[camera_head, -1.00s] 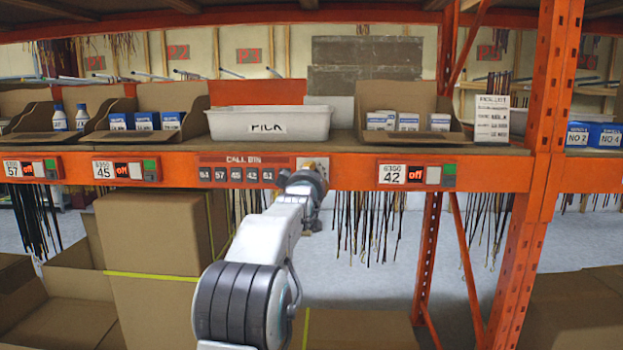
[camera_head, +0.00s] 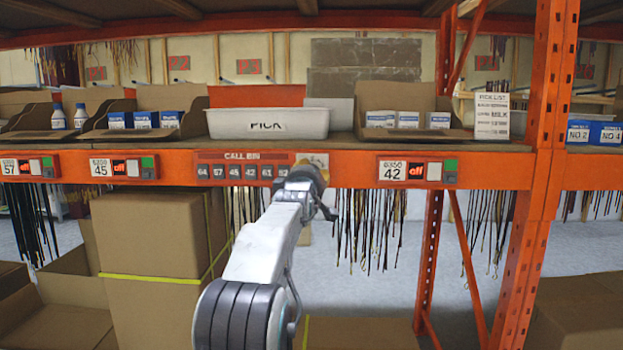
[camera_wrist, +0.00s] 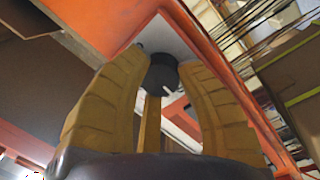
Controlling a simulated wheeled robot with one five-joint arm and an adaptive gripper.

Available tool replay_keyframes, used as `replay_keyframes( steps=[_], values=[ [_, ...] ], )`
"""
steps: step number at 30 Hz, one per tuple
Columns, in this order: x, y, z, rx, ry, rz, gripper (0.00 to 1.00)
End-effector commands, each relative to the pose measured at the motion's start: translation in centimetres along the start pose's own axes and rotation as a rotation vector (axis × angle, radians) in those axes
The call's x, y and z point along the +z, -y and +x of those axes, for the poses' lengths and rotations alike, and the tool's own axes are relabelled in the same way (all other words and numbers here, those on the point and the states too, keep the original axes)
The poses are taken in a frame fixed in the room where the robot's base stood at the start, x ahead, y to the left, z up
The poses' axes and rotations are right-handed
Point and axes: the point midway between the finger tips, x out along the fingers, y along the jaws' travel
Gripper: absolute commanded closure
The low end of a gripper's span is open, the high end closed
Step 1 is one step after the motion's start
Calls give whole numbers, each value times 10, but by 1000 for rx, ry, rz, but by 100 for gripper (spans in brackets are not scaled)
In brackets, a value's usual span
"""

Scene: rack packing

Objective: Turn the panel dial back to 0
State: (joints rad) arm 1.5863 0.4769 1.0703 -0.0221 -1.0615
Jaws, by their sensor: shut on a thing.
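The dial is a dark round knob that shows in the wrist view (camera_wrist: 162,74), in front of a pale plate (camera_wrist: 168,38) on the orange beam. In the head view my gripper (camera_head: 310,172) is at the right end of the red CALL BIN panel (camera_head: 243,169). It hides the knob there, and only part of the pale dial plate (camera_head: 319,159) shows. I cannot read the dial's setting.
A white PICK tote (camera_head: 290,123) stands on the shelf above the panel. Off-labelled button units sit along the orange beam (camera_head: 350,170), one marked 42 (camera_head: 393,171). Black cords (camera_head: 372,215) hang below. Cardboard boxes (camera_head: 150,240) stand at lower left.

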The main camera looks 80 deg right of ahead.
Motion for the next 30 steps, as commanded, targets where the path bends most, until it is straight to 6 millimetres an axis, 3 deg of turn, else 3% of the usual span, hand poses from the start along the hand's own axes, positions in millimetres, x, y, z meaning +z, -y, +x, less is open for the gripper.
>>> replay_keyframes(
  steps=[18, 19, 28, 30],
  values=[
    [-1, 0, 0, 5, -4, -50, 99],
    [-1, 0, 0, 5, -4, -50, 65],
    [-1, 0, 0, 4, -3, -49, 38],
    [-1, 0, 0, 4, -3, -49, 38]
  ],
)
